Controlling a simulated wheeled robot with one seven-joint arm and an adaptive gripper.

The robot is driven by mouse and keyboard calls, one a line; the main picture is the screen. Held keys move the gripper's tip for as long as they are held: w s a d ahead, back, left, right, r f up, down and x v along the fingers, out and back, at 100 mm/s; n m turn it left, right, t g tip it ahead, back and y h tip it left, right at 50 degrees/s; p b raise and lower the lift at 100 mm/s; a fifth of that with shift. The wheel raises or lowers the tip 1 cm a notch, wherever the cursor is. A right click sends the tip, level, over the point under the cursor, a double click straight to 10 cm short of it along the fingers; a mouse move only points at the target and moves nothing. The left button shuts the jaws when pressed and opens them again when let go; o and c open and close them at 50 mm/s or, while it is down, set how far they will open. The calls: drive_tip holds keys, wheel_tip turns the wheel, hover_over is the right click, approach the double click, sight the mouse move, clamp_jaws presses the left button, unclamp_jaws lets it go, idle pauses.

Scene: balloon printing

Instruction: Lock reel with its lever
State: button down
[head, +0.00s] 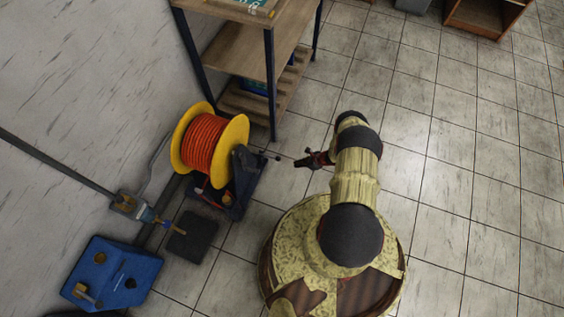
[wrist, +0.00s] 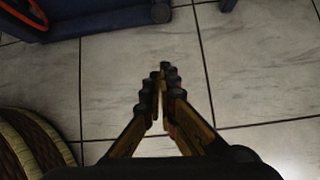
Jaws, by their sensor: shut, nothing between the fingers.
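The reel (head: 211,140) has yellow flanges and orange cable wound on it, and sits in a dark blue stand (head: 243,183) on the floor. What looks like its lever, a thin rod with a dark knob (head: 277,158), sticks out from the stand towards my gripper. My gripper (head: 301,161) is to the right of the knob, apart from it, pointing at the reel. In the wrist view its fingers (wrist: 164,72) meet with nothing between them. The blue stand (wrist: 100,17) and a dark round end (wrist: 161,11) show at that view's top edge.
A wooden shelf table (head: 240,55) with dark legs stands behind the reel. A blue box unit (head: 112,272), a dark pad (head: 192,236) and a pipe with a valve (head: 130,205) are at the lower left by the wall. The tiled floor (head: 460,180) on the right is free.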

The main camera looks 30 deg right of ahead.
drive_tip(key=shift+f, duration=0.1)
idle(0.3)
drive_tip(key=b+x, duration=0.5)
drive_tip(key=x, duration=0.5)
drive_tip(key=shift+a+f, duration=0.1)
drive_tip(key=shift+w+a+r, duration=0.15)
drive_tip(key=shift+w+r, duration=0.15)
drive_tip(key=shift+r, duration=0.35)
drive_tip(key=shift+w+a+r, duration=0.2)
drive_tip(key=shift+w+r, duration=0.1)
drive_tip(key=shift+r, duration=0.3)
drive_tip(key=shift+w+a+r, duration=0.15)
drive_tip(key=shift+w+r, duration=0.15)
drive_tip(key=shift+r, duration=0.35)
drive_tip(key=shift+r+p, duration=0.2)
drive_tip(key=shift+p, duration=0.15)
